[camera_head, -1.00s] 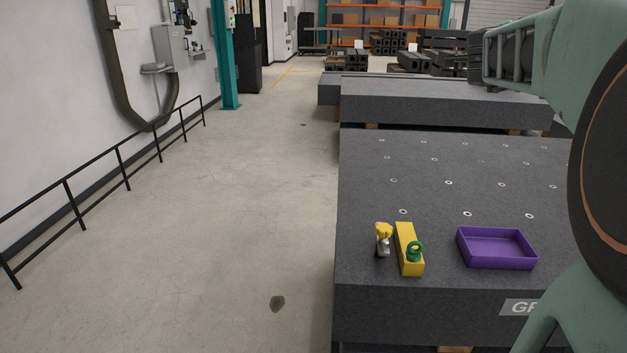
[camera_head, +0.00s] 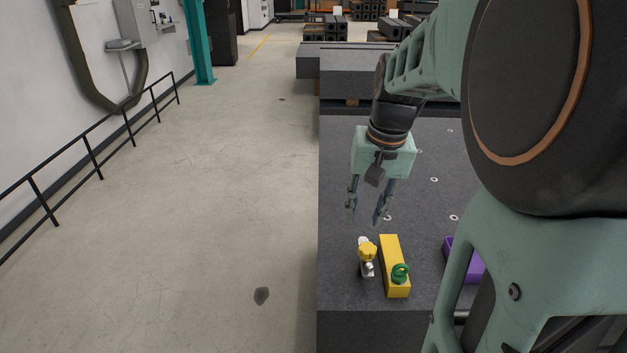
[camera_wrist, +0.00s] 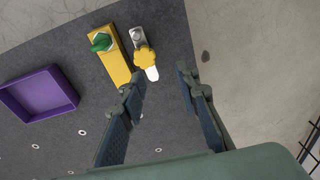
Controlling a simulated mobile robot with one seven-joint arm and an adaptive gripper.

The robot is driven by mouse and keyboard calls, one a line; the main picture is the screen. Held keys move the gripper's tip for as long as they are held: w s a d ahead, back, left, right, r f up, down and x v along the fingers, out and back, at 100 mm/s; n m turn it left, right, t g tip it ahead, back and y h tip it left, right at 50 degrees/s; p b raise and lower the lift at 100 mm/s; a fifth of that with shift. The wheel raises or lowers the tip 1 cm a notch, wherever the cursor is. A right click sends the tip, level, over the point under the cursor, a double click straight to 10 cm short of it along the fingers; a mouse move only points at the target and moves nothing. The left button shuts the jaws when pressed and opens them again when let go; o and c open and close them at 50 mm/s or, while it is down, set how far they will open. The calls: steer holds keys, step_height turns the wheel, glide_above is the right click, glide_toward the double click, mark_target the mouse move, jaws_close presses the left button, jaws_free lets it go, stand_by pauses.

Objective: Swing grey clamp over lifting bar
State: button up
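The grey clamp (camera_head: 368,270) is a small metal piece with a yellow star knob and a whitish tip. It sits on the granite bed just left of the yellow lifting bar (camera_head: 391,252), which has a green ring near its front end. I cannot tell whether they touch. In the wrist view the clamp (camera_wrist: 138,36) is beside the lifting bar (camera_wrist: 115,62), its white tip pointing towards the fingers. My gripper (camera_head: 366,216) is open and empty, above the bed and behind the clamp. In the wrist view the gripper (camera_wrist: 163,84) has its fingers apart, with nothing between them.
A purple tray (camera_head: 449,258) stands right of the bar, partly hidden by my arm; it shows whole in the wrist view (camera_wrist: 63,76). The granite bed (camera_head: 345,180) has its left edge close to the clamp. Open floor (camera_head: 220,230) and a black railing (camera_head: 95,155) lie left.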

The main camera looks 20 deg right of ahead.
mark_target(369, 264)
steer(key=shift+g, duration=0.9)
steer(key=s+f, duration=0.1)
steer(key=f, duration=0.2)
steer(key=s+f, duration=0.1)
steer(key=f, duration=0.3)
steer(key=s+d+f, duration=0.1)
steer(key=f, duration=0.3)
steer(key=shift+s+f, duration=0.2)
jaws_close()
